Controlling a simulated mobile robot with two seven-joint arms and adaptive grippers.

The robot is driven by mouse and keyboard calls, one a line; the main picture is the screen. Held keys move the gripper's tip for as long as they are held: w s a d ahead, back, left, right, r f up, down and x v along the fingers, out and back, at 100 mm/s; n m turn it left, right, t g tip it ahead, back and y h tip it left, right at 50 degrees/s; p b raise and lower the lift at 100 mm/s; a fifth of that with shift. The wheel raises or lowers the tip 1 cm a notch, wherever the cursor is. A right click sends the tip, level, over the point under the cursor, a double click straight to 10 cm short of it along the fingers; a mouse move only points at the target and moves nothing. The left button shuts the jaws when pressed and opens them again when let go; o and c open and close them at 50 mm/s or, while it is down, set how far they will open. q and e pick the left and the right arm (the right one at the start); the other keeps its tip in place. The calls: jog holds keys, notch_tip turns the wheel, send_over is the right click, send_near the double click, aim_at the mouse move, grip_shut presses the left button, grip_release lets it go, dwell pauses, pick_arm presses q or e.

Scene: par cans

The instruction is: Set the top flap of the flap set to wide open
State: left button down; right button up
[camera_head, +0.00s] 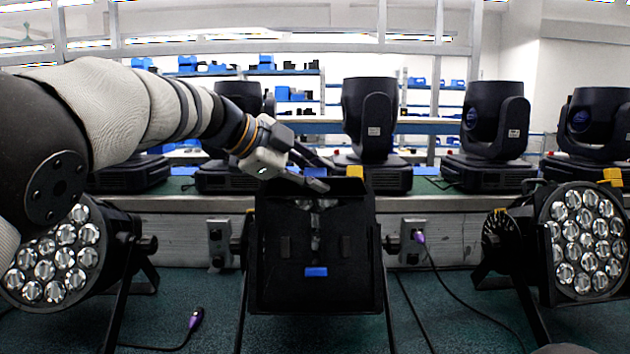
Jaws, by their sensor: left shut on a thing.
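The flap set (280,285) is a black box-like set of panels on the front of the middle par can. Its top flap (340,190) is a dark panel along the upper edge, with a blue tab (315,172) there. A second blue tab (315,272) is low on the front panels. Lamp lenses show through a narrow gap between the panels. My left gripper (316,176) reaches in from the left, with its fingers shut at the upper blue tab and top flap; the exact contact is partly hidden. My right gripper is out of view.
Par cans with bare lenses stand at left (52,262) and right (585,240). Several black moving-head lights, one behind the flap set (369,125), stand on the bench (440,200). A yellow tab (354,172) is close to my fingers. Cables lie on the green floor (190,290).

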pick_arm(q)
jog(key=shift+w, duration=0.1)
dwell(0.4)
jog(key=c, duration=1.5)
grip_release()
jog(key=shift+o, duration=0.2)
jog(key=v, duration=1.2)
